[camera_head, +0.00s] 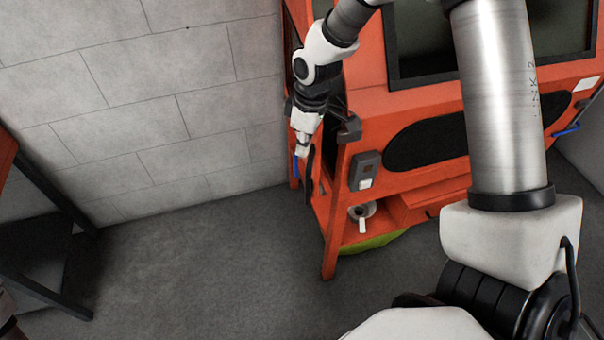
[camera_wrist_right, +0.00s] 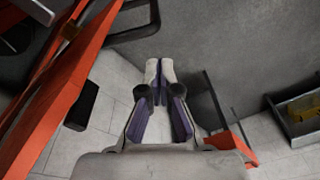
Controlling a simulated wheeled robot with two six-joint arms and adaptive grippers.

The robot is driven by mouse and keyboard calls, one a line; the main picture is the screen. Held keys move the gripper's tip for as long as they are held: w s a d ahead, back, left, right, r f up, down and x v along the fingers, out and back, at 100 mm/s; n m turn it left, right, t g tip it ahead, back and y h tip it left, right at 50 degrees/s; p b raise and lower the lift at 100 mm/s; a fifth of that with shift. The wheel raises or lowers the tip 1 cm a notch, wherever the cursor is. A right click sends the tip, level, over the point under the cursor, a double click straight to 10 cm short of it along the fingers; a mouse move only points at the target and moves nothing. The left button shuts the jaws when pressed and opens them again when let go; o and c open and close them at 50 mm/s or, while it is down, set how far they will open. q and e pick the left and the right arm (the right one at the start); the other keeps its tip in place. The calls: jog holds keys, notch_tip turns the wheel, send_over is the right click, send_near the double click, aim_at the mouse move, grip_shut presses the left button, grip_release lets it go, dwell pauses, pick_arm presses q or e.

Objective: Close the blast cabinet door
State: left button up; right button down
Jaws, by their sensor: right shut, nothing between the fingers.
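The orange blast cabinet (camera_head: 432,112) stands at the upper right in the head view, with a dark window and a dark oval panel. An orange panel edge (camera_head: 293,172), perhaps its side door, shows at its left end; my arm hides much of it, and I cannot tell how far it stands open. My right gripper (camera_head: 303,158) is shut and empty at that left end, pointing down. In the right wrist view its fingertips (camera_wrist_right: 160,72) are together, and a slanted orange panel (camera_wrist_right: 62,75) is to their left, apart from them.
A grey block wall (camera_head: 140,100) is behind and left. A dark frame (camera_head: 50,240) stands at the left edge. The grey floor (camera_head: 200,260) between is clear. A grey bin (camera_wrist_right: 295,115) is at right in the wrist view.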

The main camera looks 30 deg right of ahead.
pick_arm(q)
notch_tip(320, 180, down, 8)
jog(key=b, duration=0.5)
notch_tip(320, 180, up, 9)
jog(key=p, duration=0.8)
jog(key=shift+f+p, duration=0.2)
jog(key=shift+p, duration=0.2)
pick_arm(e)
notch_tip(320, 180, down, 6)
jog(key=t+y, duration=0.1)
jog(key=t, duration=0.1)
jog(key=shift+w+a+f+t, duration=0.15)
jog(key=shift+w+t, duration=0.05)
jog(key=shift+t, duration=0.1)
